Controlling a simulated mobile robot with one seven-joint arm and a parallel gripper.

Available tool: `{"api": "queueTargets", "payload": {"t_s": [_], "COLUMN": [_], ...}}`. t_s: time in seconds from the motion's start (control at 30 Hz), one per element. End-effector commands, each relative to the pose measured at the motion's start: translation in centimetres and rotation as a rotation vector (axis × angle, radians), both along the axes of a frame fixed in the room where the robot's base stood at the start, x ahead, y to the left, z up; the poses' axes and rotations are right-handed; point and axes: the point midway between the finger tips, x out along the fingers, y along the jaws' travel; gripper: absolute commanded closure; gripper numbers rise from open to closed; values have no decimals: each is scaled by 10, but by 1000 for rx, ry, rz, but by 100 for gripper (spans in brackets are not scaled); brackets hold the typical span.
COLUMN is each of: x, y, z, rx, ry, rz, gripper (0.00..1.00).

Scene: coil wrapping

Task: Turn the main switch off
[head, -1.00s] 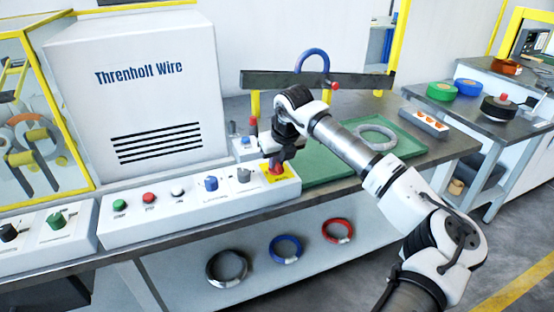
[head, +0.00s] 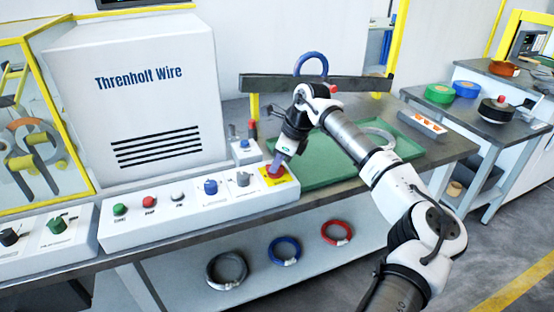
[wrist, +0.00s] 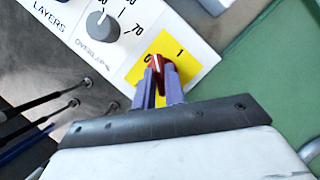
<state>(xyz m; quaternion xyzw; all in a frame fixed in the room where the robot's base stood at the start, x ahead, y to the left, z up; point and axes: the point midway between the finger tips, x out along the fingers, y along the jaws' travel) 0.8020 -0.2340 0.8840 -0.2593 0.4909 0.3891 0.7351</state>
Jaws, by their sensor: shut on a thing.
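The main switch is a red knob (head: 275,170) on a yellow plate (head: 287,179) at the right end of the white control panel. In the wrist view the red knob (wrist: 157,63) shows a white line, on the yellow plate (wrist: 196,68) marked 0 and 1. The line lies close to the 0 and away from the 1. My gripper (head: 279,163) reaches down to the knob at a slant. In the wrist view my gripper's purple fingers (wrist: 160,76) are shut on the knob from both sides and hide its lower part.
A grey knob (wrist: 103,25) sits beside the plate; it and a blue knob (head: 210,187) are left of the switch in the head view. A small box with levers (head: 245,149) stands just behind. A green tray (head: 320,173) lies to the right.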

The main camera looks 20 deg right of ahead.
Motion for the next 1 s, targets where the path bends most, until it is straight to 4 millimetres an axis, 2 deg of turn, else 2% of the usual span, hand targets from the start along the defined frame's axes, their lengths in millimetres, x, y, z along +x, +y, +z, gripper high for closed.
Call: {"api": "queueTargets", "payload": {"t_s": [0.5,0.73,1.0], "x": [3,4,4], "y": [0,0,-1], "z": [2,1,0], "rx": [1,-1,-2], "ry": [0,0,0], "rz": [447,574,638], "gripper": [100,100,100]}}
